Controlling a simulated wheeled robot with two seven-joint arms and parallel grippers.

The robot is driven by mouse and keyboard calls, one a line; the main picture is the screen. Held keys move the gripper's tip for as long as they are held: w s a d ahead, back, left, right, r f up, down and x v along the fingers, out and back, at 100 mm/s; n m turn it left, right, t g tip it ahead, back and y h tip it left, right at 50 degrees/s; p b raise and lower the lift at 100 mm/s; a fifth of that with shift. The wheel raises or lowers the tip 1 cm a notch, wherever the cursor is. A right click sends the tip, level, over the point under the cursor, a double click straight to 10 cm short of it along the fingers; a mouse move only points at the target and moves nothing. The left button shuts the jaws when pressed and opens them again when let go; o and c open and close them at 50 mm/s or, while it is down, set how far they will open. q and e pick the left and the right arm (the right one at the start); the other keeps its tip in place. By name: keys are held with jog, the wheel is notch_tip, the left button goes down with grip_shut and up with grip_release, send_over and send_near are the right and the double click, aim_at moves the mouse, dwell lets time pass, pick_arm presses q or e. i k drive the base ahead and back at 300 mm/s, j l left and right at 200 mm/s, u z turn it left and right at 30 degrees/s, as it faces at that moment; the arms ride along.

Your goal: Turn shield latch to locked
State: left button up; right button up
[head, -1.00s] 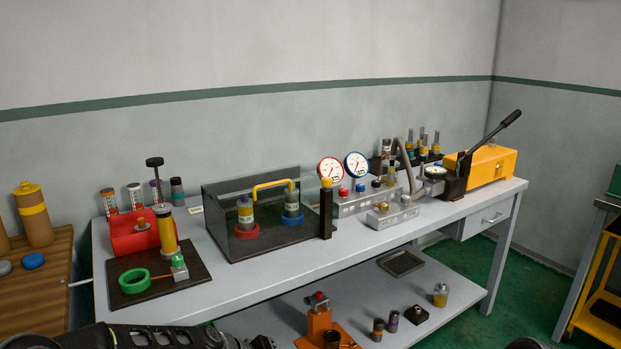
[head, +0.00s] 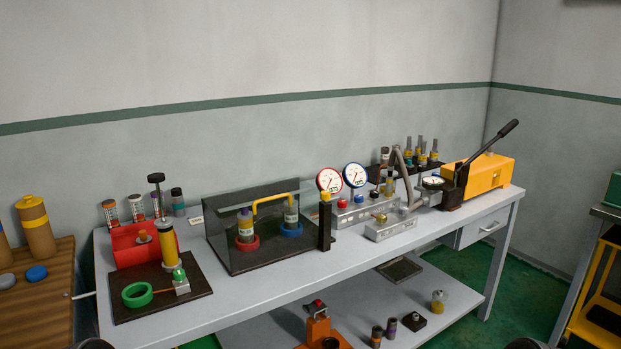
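A clear shield box (head: 222,250) with dark edges stands on the workbench, left of the middle. At its right front corner is a dark upright post (head: 325,232) with a yellow cap (head: 325,197), which looks like the latch; its turn position is too small to read. Inside the box, two cylinders stand in a red ring (head: 246,246) and a blue ring (head: 290,231). A bent yellow pipe (head: 272,198) shows at their tops. Neither gripper shows; only small dark shapes, perhaps parts of my arms, show at the bottom edge.
Two round gauges (head: 330,180) and grey valve blocks (head: 391,227) stand right of the post. A yellow press (head: 486,174) with a long lever is at the right end. The bench front before the box is clear.

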aim_at(325, 195)
jog(key=i+l+z, duration=0.4)
jog(key=l, duration=0.2)
jog(key=i+l+z, duration=0.35)
jog(key=i+l, duration=0.1)
jog(key=i, duration=0.1)
